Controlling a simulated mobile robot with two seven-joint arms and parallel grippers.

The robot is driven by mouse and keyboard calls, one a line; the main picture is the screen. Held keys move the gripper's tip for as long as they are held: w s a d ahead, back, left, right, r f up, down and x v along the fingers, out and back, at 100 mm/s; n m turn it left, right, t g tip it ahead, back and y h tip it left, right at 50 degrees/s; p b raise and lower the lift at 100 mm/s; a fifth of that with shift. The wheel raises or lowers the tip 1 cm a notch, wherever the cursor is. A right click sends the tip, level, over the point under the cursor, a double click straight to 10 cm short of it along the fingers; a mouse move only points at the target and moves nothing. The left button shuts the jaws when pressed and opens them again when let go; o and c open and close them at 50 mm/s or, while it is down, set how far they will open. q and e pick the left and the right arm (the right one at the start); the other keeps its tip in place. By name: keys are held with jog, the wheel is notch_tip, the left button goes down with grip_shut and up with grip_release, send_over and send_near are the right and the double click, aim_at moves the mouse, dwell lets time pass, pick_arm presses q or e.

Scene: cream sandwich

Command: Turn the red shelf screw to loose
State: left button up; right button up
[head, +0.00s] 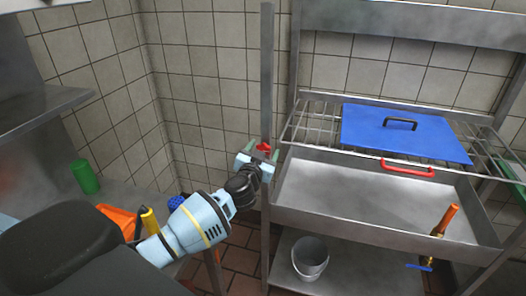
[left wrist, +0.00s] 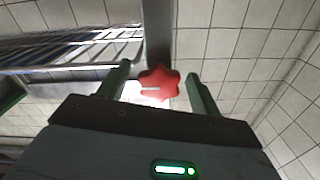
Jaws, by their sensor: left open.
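The red shelf screw (head: 263,148) is a small knob on the upright metal post at the left side of the shelf unit. It shows as a red star-shaped knob (left wrist: 159,84) in the left wrist view. My left gripper (head: 262,158) is at the screw in the head view. In the left wrist view its two green fingers (left wrist: 156,82) are spread, one on each side of the knob, with gaps between them and it. The left gripper is open and holds nothing. My right gripper is not in view.
The shelf unit has a wire rack with a blue lid (head: 400,140), a metal basin with a red handle (head: 407,168), and a lower shelf with a bucket (head: 310,257). A green cup (head: 84,177) stands on the left counter. Tiled walls stand behind.

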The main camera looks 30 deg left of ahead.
pick_arm(q)
jog(key=c, duration=1)
jog(key=shift+o, duration=0.2)
jog(key=shift+n, duration=2.8)
jog(key=o, duration=1)
jog(key=shift+c, duration=0.2)
jog(key=v, duration=0.7)
jog(key=shift+s, duration=0.4)
jog(key=shift+d, duration=0.1)
